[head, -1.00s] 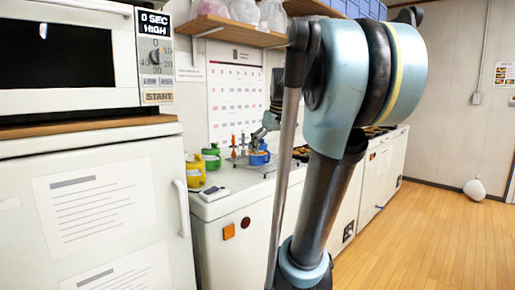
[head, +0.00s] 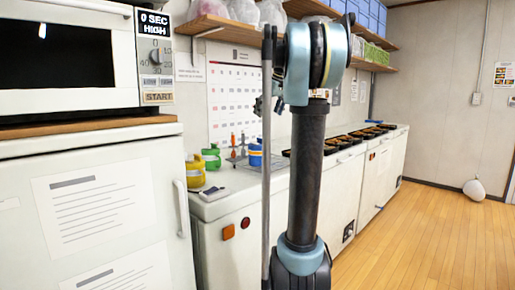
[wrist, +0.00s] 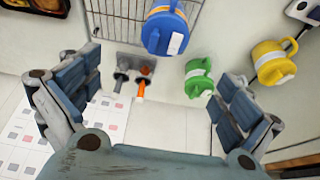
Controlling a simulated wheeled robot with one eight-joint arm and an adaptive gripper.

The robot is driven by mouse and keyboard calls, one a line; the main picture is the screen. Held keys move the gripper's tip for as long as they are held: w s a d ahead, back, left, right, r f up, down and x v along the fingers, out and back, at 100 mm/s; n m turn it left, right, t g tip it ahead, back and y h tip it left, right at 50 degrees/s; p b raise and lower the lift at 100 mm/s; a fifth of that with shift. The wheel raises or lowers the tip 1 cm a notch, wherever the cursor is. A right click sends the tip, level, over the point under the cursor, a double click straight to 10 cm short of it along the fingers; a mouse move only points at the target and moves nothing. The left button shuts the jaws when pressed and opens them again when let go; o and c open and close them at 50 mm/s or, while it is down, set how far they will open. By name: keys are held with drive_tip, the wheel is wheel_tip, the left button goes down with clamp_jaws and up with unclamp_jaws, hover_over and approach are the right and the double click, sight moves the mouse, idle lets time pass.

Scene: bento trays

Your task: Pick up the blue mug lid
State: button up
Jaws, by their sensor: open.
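The blue mug (head: 255,160) with its blue lid (wrist: 163,34) stands on the counter. In the wrist view the lid is seen from above at the top centre, with a white label on the mug's side. My gripper (wrist: 158,85) is open and empty, its fingers wide apart at left and right. The lid is beyond the fingertips, above the gap between them in the picture, and is not touched. In the head view my arm hides most of the gripper.
A green mug (wrist: 198,77) and a yellow mug (wrist: 270,62) stand to the right of the blue one in the wrist view. A wire rack (wrist: 120,22) and grey and orange-handled tools (wrist: 142,85) are close by. Black trays (head: 345,140) line the counter further along.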

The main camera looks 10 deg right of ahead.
approach(258, 139)
drive_tip(key=f, duration=0.4)
drive_tip(key=shift+a+f, duration=0.2)
drive_tip(key=shift+a, duration=0.1)
drive_tip(key=x, duration=0.2)
drive_tip(key=a+x, duration=0.1)
drive_tip(key=x, duration=0.1)
drive_tip(key=shift+w+a+f, duration=0.1)
drive_tip(key=shift+w+f, duration=0.1)
drive_tip(key=shift+f, duration=0.35)
drive_tip(key=shift+c, duration=0.4)
drive_tip(key=c, duration=1.1)
